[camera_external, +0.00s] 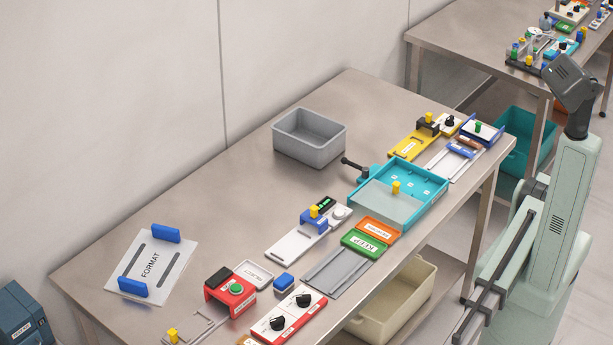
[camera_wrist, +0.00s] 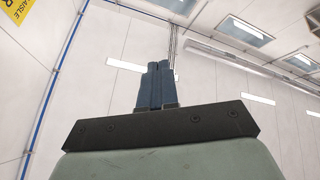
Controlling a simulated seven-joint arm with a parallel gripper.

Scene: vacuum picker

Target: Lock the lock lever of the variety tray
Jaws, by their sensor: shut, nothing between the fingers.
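A teal tray (camera_external: 433,206) stands at the right part of the table, with a clear sliding cover (camera_external: 385,203) and a yellow knob (camera_external: 396,187) on it. It looks like the variety tray, though no label on it is readable. At its far left corner is a teal clamp block with a black-handled lever (camera_external: 354,165), which sticks out to the left, away from the tray. Whether this is locked cannot be told. My gripper (camera_wrist: 160,66) is shut and empty in the wrist view, against walls and ceiling. It is far from the tray; its fingers are not clear in the external view.
A grey bin (camera_external: 310,150) stands behind the tray. Yellow (camera_external: 405,150) and blue-white fixtures lie to its right. Green and orange plates (camera_external: 362,244) and a blue-yellow slider fixture (camera_external: 314,219) lie nearer.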

